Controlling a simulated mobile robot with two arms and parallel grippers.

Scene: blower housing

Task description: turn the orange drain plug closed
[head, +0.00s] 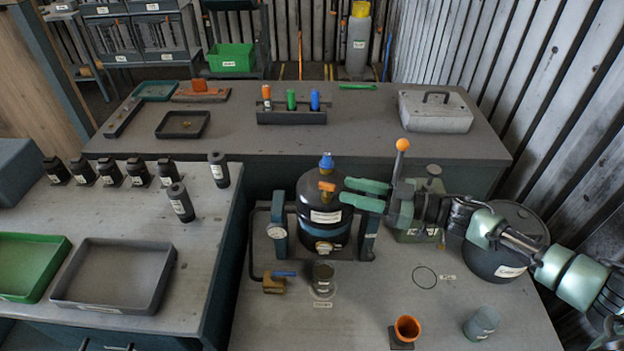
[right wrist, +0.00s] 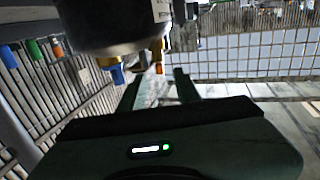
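A black domed vessel (head: 322,222) stands upright in a teal frame on the front bench, with a blue knob (head: 326,161) on top. A small orange plug (head: 327,186) sticks out of its upper side. In the right wrist view the orange plug (right wrist: 157,55) shows below the dark vessel, beside the blue knob (right wrist: 117,76). My right gripper (head: 345,192) comes in from the right, its green fingers apart and empty, tips just right of the orange plug. The plug does not appear to be between them. My left gripper is not in view.
A lever with an orange ball (head: 403,145) stands close to my right gripper. A brass valve with a blue handle (head: 274,284), a small cup (head: 323,275), an orange-rimmed cup (head: 407,326) and a grey cup (head: 482,323) stand in front. A dark drum (head: 500,262) is at right.

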